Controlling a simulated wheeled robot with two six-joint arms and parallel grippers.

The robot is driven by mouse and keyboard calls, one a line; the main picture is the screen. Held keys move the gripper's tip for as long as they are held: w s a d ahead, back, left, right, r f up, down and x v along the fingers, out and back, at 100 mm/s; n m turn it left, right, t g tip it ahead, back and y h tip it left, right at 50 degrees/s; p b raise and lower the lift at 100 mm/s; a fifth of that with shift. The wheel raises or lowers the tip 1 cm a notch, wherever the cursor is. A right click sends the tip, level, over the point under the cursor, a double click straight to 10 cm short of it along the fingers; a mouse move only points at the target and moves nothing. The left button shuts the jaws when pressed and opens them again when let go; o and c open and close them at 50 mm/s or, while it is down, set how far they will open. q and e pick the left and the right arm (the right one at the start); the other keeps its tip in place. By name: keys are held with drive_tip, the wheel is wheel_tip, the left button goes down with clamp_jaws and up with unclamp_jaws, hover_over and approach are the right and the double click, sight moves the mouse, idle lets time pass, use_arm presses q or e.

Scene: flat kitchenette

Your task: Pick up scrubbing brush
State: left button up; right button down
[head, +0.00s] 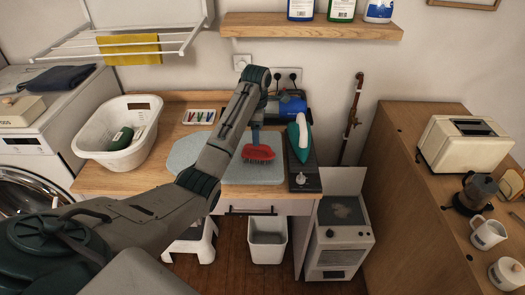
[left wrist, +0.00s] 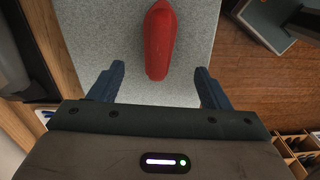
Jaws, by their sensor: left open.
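The red scrubbing brush (head: 258,153) lies on the grey-blue mat (head: 185,152) on the wooden counter. In the left wrist view the brush (left wrist: 160,40) shows as a long red shape ahead of my left gripper (left wrist: 160,86), in line with the gap between its fingers. My right gripper is not in view.
A green-and-white iron (head: 299,139) stands on a dark strip (head: 306,180) right of the mat. A white basin (head: 92,138) holding a green item is left. A small tray of coloured pieces (head: 199,117) is behind the mat. A shelf (head: 315,26) hangs above.

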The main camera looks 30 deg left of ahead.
sight(259, 153)
use_arm(q)
drive_tip(key=shift+s+f+b, duration=0.75)
drive_tip(key=shift+s+f, duration=0.05)
drive_tip(key=shift+s, duration=0.2)
drive_tip(key=f+p, duration=0.1)
drive_tip(key=w+f+p, duration=0.1)
drive_tip(key=f, duration=0.1)
drive_tip(key=w+f+p, duration=0.1)
drive_tip(key=shift+w+f, duration=0.2)
drive_tip(key=shift+f, duration=0.05)
drive_tip(key=f+p, duration=0.1)
drive_tip(key=f, duration=0.1)
drive_tip(key=shift+s+d+f+p, duration=0.1)
drive_tip(key=shift+s+f+p, duration=0.2)
drive_tip(key=shift+p, duration=0.1)
drive_tip(key=shift+f, duration=0.3)
drive_tip(key=shift+w+f, duration=0.25)
drive_tip(key=c, duration=0.5)
drive_tip(key=shift+r, duration=0.15)
drive_tip(key=c, duration=0.6)
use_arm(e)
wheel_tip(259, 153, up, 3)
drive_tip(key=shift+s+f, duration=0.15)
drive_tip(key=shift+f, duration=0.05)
